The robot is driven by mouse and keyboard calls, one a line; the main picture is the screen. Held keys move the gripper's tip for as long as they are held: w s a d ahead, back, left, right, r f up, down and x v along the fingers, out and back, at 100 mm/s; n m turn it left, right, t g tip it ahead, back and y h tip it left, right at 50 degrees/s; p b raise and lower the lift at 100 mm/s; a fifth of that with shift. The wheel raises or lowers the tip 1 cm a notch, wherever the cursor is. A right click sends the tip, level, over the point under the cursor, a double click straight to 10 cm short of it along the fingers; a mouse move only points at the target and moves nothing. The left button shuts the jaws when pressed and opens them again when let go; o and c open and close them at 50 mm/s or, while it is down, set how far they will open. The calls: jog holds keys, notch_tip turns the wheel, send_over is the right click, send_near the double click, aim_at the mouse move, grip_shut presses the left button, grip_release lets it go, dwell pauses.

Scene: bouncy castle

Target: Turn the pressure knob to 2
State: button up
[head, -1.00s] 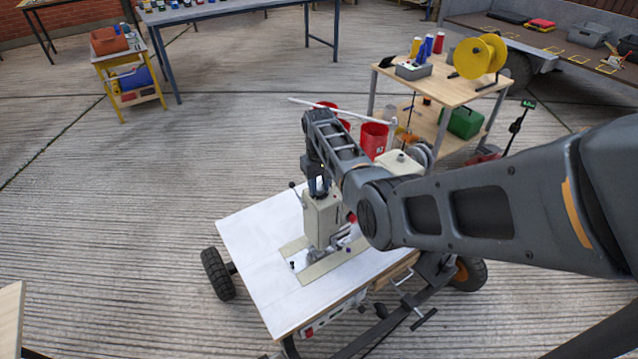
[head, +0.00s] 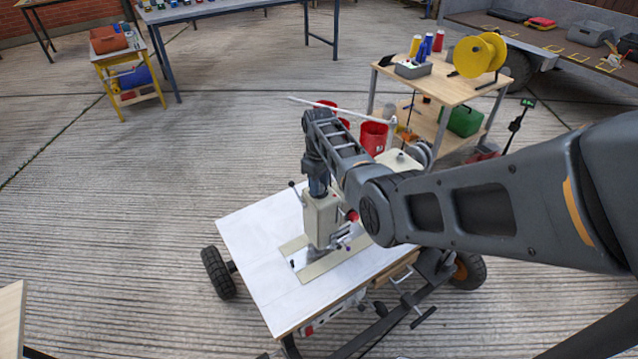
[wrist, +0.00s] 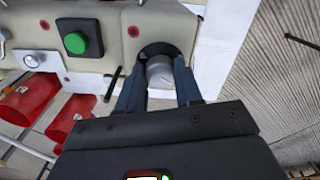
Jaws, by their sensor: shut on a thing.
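The pressure knob (wrist: 160,73) is a grey round knob on a black base, on the beige sewing machine. In the wrist view my gripper (wrist: 160,84) has one finger on each side of it and is shut on it. The fingers and gripper body cover part of the knob, and I cannot read any number or mark. In the head view my gripper (head: 319,186) points down onto the top of the machine head (head: 321,218). The knob itself is hidden there.
The machine stands on a white-topped wheeled table (head: 262,265). A green button (wrist: 75,43) and a thin black lever (wrist: 112,84) are near the knob. Red buckets (head: 373,138) and a wooden shelf cart (head: 455,88) stand behind. Open concrete lies to the left.

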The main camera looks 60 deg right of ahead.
jog(key=o, duration=1)
jog(key=shift+o, duration=0.2)
notch_tip(320, 180, up, 8)
jog(key=shift+f, duration=0.1)
dwell(0.3)
